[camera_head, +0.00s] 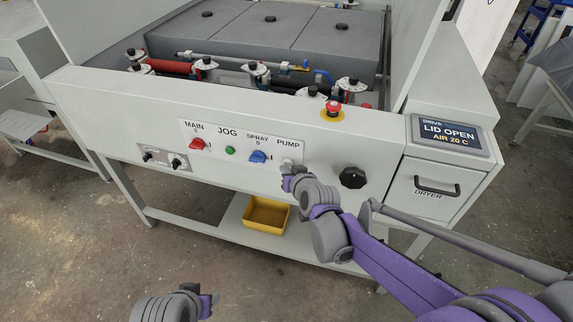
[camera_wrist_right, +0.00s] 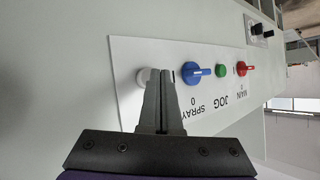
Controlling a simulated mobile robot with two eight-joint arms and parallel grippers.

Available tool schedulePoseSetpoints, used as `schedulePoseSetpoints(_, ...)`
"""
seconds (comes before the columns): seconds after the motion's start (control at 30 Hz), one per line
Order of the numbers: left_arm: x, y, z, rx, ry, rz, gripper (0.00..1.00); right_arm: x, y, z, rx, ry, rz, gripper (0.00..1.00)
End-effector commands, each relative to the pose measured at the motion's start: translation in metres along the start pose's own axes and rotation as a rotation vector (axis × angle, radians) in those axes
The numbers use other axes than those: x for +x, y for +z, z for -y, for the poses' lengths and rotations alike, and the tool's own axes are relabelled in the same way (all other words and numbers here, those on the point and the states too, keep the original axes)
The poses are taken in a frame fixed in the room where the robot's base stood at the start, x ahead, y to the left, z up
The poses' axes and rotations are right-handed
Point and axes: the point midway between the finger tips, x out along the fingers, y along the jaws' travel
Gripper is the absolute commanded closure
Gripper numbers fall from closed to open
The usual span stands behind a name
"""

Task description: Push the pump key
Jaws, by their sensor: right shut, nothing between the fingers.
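The pump key is a pale round key (camera_wrist_right: 143,77) on the white label panel (camera_wrist_right: 122,60), left of the blue spray switch (camera_wrist_right: 197,73) in the right wrist view. In the head view it lies under the PUMP label and is mostly hidden by my right gripper (camera_head: 287,172). My right gripper (camera_wrist_right: 160,78) is shut and empty, its fingertips at the key and partly covering it. I cannot tell whether they touch it. My left gripper (camera_head: 208,304) is low at the bottom of the head view, away from the machine; its jaws are too unclear to read.
The panel also has a red main switch (camera_head: 197,144), a green jog button (camera_head: 230,150) and the blue spray switch (camera_head: 258,156). A black knob (camera_head: 352,178) sits to the right. A red emergency button (camera_head: 333,108) is above. A yellow bin (camera_head: 266,214) stands on the shelf below.

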Motion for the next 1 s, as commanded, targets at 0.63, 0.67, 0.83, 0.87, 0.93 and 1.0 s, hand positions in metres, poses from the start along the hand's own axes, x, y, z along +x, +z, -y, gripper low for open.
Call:
schedulePoseSetpoints(0.63, 0.0, 0.0, 0.0, 0.0, 0.0, 0.0, 0.5, -0.032, 0.023, 0.024, -0.002, -0.001, 0.001, 1.0)
schedulePoseSetpoints(0.67, 0.0, 0.0, 0.0, 0.0, 0.0, 0.0, 0.5, -0.034, 0.024, 0.025, -0.002, -0.001, 0.001, 1.0)
schedulePoseSetpoints(0.83, -0.001, 0.0, 0.0, 0.0, 0.0, 0.0, 0.5, -0.041, 0.03, 0.03, -0.001, -0.001, 0.001, 1.0)
schedulePoseSetpoints(0.87, -0.001, 0.0, 0.0, 0.0, 0.0, 0.0, 0.5, -0.042, 0.03, 0.03, -0.001, -0.001, 0.001, 1.0)
schedulePoseSetpoints(0.93, -0.001, 0.0, 0.0, 0.0, 0.0, 0.0, 0.5, -0.042, 0.031, 0.031, 0.0, 0.0, 0.0, 1.0)
schedulePoseSetpoints(1.0, -0.001, 0.0, 0.0, 0.0, 0.0, 0.0, 0.5, -0.042, 0.031, 0.03, 0.0, 0.0, 0.0, 1.0)
